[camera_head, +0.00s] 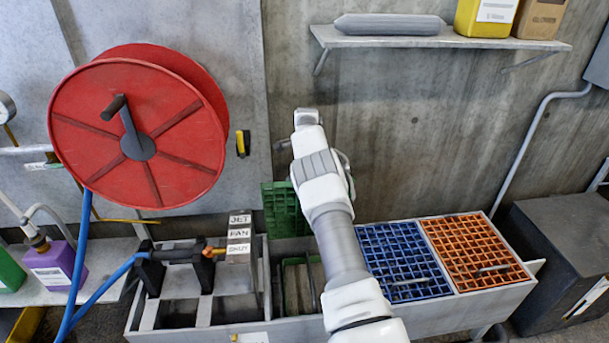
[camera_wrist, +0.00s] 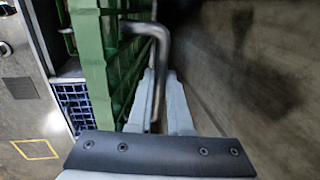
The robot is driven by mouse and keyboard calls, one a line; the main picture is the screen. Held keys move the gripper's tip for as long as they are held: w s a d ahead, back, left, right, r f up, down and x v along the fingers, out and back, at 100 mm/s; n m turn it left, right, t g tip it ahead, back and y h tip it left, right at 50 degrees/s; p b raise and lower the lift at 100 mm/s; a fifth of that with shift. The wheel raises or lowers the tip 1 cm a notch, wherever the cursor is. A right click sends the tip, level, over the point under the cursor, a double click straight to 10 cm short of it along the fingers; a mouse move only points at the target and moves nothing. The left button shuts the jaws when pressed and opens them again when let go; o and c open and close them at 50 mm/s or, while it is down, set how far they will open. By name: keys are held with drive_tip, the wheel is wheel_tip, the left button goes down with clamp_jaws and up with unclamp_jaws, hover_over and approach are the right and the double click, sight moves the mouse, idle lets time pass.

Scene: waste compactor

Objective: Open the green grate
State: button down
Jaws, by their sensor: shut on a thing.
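The green grate (camera_head: 284,208) stands raised, close to upright, at the back of its compartment (camera_head: 298,287) in the head view. The opening below it is uncovered, with a frame inside. In the wrist view the grate (camera_wrist: 92,55) fills the left, with a bent grey metal handle (camera_wrist: 160,45) beside it. My gripper (camera_wrist: 160,80) is shut on this handle, its two pale fingers on either side of the bar. In the head view my arm covers part of the grate's right side, and the fingers are hard to make out there.
The blue grate (camera_head: 398,258) and orange grate (camera_head: 474,250) lie flat to the right. A red hose reel (camera_head: 140,125) hangs at the left, with a hose nozzle on the bin's left part. A wall shelf (camera_head: 440,41) is above; a concrete wall is close behind.

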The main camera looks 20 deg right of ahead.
drive_tip(key=shift+s+f, duration=0.1)
drive_tip(key=shift+f, duration=0.15)
drive_tip(key=c, duration=0.8)
unclamp_jaws()
drive_tip(key=shift+c, duration=0.2)
drive_tip(key=shift+r, duration=0.1)
drive_tip(key=s+r+p, duration=0.2)
drive_tip(key=s+r, duration=0.1)
drive_tip(key=r, duration=1.4)
drive_tip(key=shift+a, duration=0.45)
